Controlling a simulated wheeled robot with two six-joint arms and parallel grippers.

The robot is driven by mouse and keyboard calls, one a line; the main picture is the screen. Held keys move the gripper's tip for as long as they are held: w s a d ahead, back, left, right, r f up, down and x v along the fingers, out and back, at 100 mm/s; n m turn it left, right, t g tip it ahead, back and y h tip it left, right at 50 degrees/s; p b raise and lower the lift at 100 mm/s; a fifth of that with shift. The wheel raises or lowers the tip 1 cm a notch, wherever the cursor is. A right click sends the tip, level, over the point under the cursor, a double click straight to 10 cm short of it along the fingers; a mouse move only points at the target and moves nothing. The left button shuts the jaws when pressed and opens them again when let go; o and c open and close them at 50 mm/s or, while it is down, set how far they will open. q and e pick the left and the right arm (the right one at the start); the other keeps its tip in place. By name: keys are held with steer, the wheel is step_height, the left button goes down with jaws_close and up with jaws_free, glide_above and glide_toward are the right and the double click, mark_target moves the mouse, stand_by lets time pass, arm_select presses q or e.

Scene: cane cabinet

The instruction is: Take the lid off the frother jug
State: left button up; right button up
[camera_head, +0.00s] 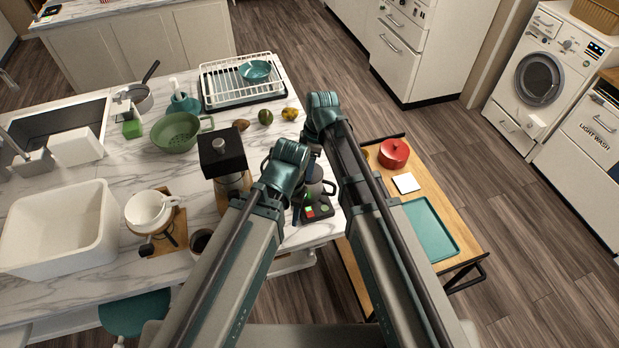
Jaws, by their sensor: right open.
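The frother jug (314,188) is a small grey jug with a dark handle on its right. It stands near the right edge of the marble counter, by a dark base with red and green marks (318,208). My arms cover part of it, and I cannot make out its lid clearly. My right gripper (312,154) is open, close above the jug in the picture and partly hidden by my arms. I cannot tell whether it touches the jug. My left arm's teal joint shows just left of the jug, but its gripper is hidden.
A dark-topped grinder (222,150) stands left of the jug. A wooden cart holds a red pot (393,153) and a teal tray (428,230).

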jaws_close()
stand_by(0.3)
steer(key=shift+r, duration=0.1)
